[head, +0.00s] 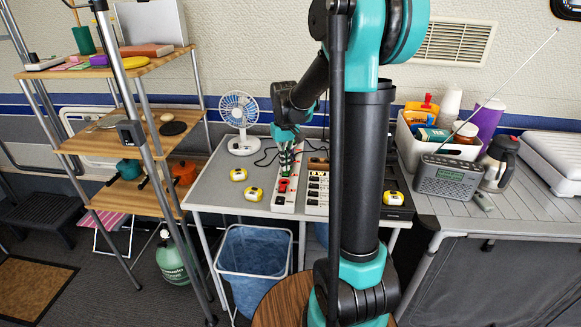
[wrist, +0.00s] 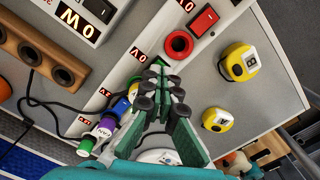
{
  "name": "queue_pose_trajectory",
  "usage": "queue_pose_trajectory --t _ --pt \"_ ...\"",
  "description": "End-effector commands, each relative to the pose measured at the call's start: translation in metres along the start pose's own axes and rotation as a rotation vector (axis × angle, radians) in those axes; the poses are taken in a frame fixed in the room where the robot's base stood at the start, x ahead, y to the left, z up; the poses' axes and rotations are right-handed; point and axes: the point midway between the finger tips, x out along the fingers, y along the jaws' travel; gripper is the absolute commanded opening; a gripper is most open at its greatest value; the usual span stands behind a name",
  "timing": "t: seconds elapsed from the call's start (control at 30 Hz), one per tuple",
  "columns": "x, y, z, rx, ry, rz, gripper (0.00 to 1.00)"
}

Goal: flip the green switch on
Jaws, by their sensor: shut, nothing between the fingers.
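A white panel strip (head: 286,200) lies on the grey table, with my gripper (head: 287,143) over its far end. In the wrist view my gripper (wrist: 158,78) is shut and empty, its dark fingertips close above the panel. A small green patch (wrist: 174,79) shows right by the fingertips; it may be the green switch, mostly covered by them. I cannot tell its position or whether the fingers touch it. A red rocker switch (wrist: 203,20) and a red ring-shaped part (wrist: 179,44) sit farther along the strip. A small red display (wrist: 138,54) is beside the fingers.
Yellow-and-white devices (wrist: 238,62) sit beside the strip. A second panel (head: 318,187) stands alongside, and a small fan (head: 240,112) stands at the back left.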

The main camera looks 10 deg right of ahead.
Motion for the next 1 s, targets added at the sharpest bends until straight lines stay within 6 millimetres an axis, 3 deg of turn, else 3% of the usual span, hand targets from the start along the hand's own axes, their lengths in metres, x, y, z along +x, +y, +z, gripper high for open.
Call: queue_pose_trajectory --t 1.0 --pt "0.0078 0.0000 -0.0002 0.000 0.000 0.000 0.00"
